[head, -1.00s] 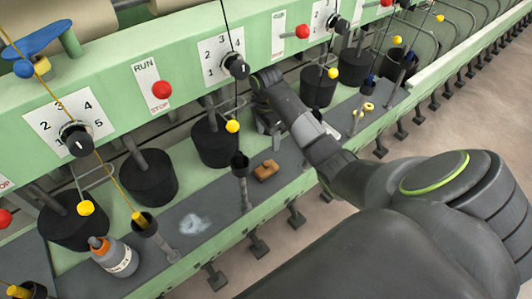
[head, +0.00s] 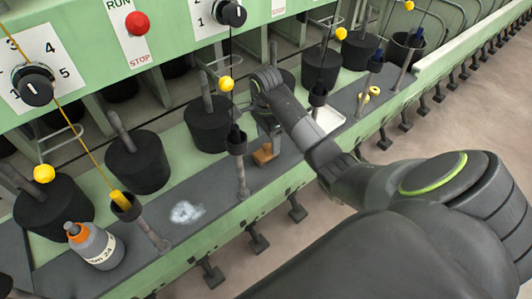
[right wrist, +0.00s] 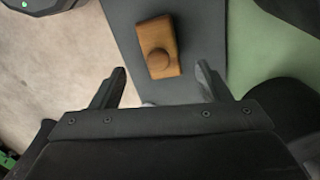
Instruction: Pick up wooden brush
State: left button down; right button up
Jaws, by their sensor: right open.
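The wooden brush (head: 264,153) is a small brown block lying on the dark grey shelf of the machine, partly hidden by my right gripper in the head view. In the right wrist view the brush (right wrist: 159,47) shows whole, with a round knob on top, beyond the fingertips and between their lines. My right gripper (right wrist: 160,84) is open and empty, with a finger on each side. In the head view my right gripper (head: 271,128) hangs over the shelf right beside the brush. Contact cannot be seen. My left gripper is not in view.
The grey shelf (head: 215,195) carries a white powdery patch (head: 182,213) and a bottle with an orange cap (head: 95,246). Black cylinders (head: 138,163) stand behind it. A post with a black cup (head: 237,142) rises left of the brush. A white tray (head: 329,120) lies to the right.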

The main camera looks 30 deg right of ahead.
aim_at(266, 145)
jog(key=f+b, duration=0.1)
jog(key=f, duration=0.1)
jog(key=f+b, duration=0.1)
jog(key=f, duration=0.1)
jog(key=shift+a+b, duration=0.35)
jog(key=shift+a, duration=0.05)
jog(key=shift+f, duration=0.4)
jog(key=c, duration=1.2)
